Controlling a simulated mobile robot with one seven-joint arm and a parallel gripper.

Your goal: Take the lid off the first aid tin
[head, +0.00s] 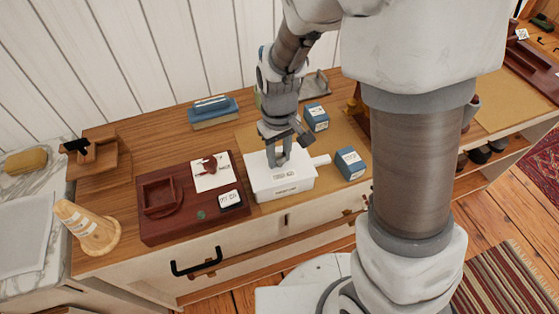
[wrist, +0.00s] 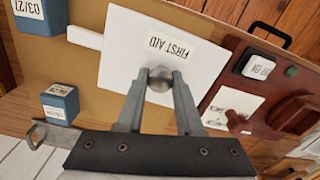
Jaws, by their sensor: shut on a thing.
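The first aid tin (head: 292,188) is a white box on the dresser top, with a label on its front. Its white lid (wrist: 122,58) bears a "FIRST AID" label and a round metal knob (wrist: 160,86). In the head view, the lid (head: 262,178) sits over the tin; I cannot tell whether there is a gap below it. My gripper (head: 278,163) points down at the lid's middle. In the wrist view, my gripper (wrist: 159,74) is shut on the knob, with a finger on each side. The tin's body is hidden below the lid there.
A dark red tray (head: 150,228) with cards and a small box lies left of the tin. Blue boxes stand to the right (head: 351,163) and behind (head: 316,117). A white bar (head: 321,160) juts out beside the tin. A blue stack (head: 213,112) stands at the back.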

